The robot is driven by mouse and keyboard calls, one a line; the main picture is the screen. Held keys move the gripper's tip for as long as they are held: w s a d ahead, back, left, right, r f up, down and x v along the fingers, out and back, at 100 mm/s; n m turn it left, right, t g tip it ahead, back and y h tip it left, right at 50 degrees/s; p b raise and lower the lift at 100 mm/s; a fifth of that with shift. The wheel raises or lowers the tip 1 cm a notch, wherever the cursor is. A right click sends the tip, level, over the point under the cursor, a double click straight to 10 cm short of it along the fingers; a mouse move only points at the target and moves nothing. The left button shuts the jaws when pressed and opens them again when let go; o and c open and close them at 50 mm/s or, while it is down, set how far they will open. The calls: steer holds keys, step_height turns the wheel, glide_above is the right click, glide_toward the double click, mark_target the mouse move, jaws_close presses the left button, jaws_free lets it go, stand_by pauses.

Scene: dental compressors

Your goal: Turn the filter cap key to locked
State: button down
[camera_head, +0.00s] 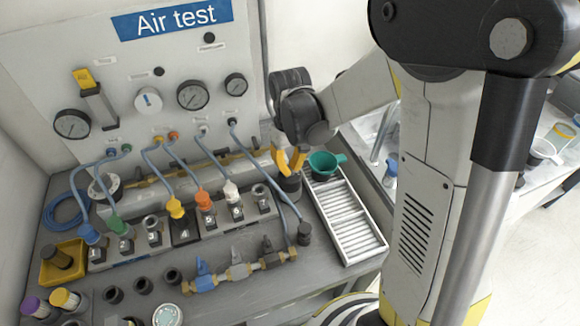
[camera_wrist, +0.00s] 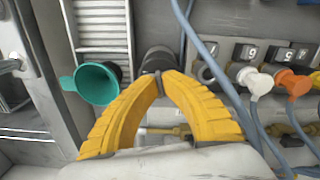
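The dark filter canister (camera_head: 289,188) stands at the back of the grey bench, left of a white slatted tray. It also shows in the wrist view (camera_wrist: 158,60), just beyond my fingers. A small grey upright piece on its cap, which looks like the filter cap key (camera_wrist: 159,84), sits between my yellow fingertips. My gripper (camera_head: 290,168) reaches down from above, and its curved fingers (camera_wrist: 161,79) close in on both sides of this piece. The fingers hide most of the cap, so the key's angle and any lock marks cannot be read.
A teal cup (camera_head: 326,162) stands close beside my fingers, on the end of the white slatted tray (camera_head: 372,248). Blue hoses (camera_head: 283,195) and a row of numbered ports (camera_head: 184,230) lie on the other side. The gauge panel (camera_head: 180,60) rises behind.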

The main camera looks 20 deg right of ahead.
mark_target(290, 168)
steer(key=shift+m, duration=1.1)
steer(key=c, duration=1.6)
jaws_free()
steer(key=shift+o, duration=0.2)
step_height(290, 168, up, 12)
